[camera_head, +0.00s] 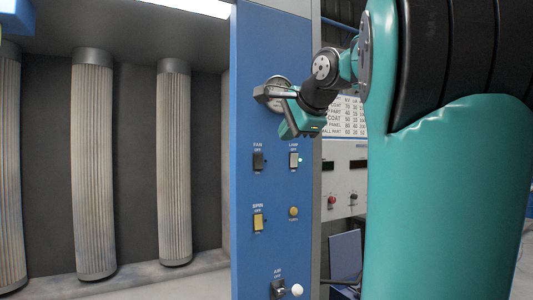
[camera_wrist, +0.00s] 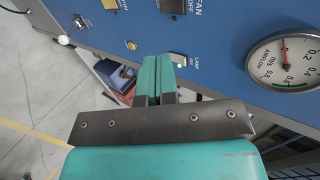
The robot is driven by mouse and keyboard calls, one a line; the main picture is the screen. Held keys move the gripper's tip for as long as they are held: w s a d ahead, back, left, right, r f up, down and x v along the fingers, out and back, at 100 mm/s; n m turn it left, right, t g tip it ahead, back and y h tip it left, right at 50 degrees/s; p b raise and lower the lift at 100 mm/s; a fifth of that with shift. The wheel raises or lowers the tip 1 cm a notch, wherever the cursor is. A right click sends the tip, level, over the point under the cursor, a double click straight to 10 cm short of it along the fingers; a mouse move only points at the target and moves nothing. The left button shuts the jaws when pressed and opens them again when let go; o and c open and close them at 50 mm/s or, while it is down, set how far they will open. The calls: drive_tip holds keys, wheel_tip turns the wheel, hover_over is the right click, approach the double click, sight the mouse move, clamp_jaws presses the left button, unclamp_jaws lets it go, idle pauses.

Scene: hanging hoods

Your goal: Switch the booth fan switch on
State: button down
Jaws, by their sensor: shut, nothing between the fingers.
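The booth fan switch (camera_head: 258,161) is a dark rocker under a "FAN" label with "OFF" below it, on the blue panel (camera_head: 270,40). Which way its rocker is tipped is too small to tell. My gripper (camera_head: 289,129) is up and to the right of the fan switch, in front of the panel and apart from the switch. In the wrist view its teal fingers (camera_wrist: 156,60) lie together, shut and empty, pointing toward the panel.
A white lamp switch (camera_head: 294,160) with a green light sits right of the fan switch. A yellow spin switch (camera_head: 258,222), a yellow button (camera_head: 293,212) and an air control (camera_head: 278,288) are lower. The airflow gauge (camera_wrist: 284,61) protrudes near my gripper. Pleated filters (camera_head: 93,160) stand left.

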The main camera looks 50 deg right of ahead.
drive_tip(key=shift+s+f+b, duration=0.1)
drive_tip(key=shift+f+b, duration=0.65)
drive_tip(key=shift+b, duration=0.25)
drive_tip(key=shift+r, duration=0.15)
approach(259, 168)
wheel_tip(259, 168, down, 3)
drive_tip(key=w, duration=0.2)
drive_tip(key=shift+w+d+p, duration=0.4)
drive_tip(key=shift+w+d, duration=0.45)
drive_tip(key=shift+w, duration=0.3)
drive_tip(key=shift+w+d+f, duration=0.3)
drive_tip(key=shift+w, duration=0.3)
